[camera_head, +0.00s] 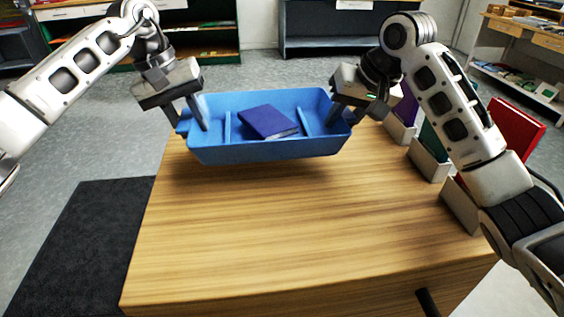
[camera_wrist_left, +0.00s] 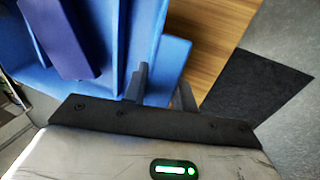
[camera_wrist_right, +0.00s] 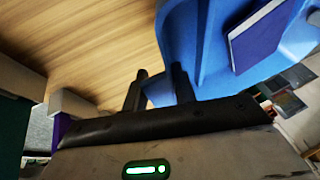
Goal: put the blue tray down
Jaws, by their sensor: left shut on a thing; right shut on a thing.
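The blue tray (camera_head: 265,151) is held above the far part of the wooden table (camera_head: 290,230), with a shadow on the wood below it. A dark blue book (camera_head: 268,121) lies inside the tray, between its two low dividers. My left gripper (camera_head: 190,122) is shut on the tray's left end; the tray also shows in the left wrist view (camera_wrist_left: 115,50). My right gripper (camera_head: 343,115) is shut on its right end, and the tray wall shows in the right wrist view (camera_wrist_right: 190,40). The tray looks about level.
Upright holders with a purple, a green and a red book (camera_head: 515,128) stand along the table's right edge. The front and middle of the table are clear. A dark mat (camera_head: 85,245) lies on the floor at left. Shelves (camera_head: 335,25) stand at the back.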

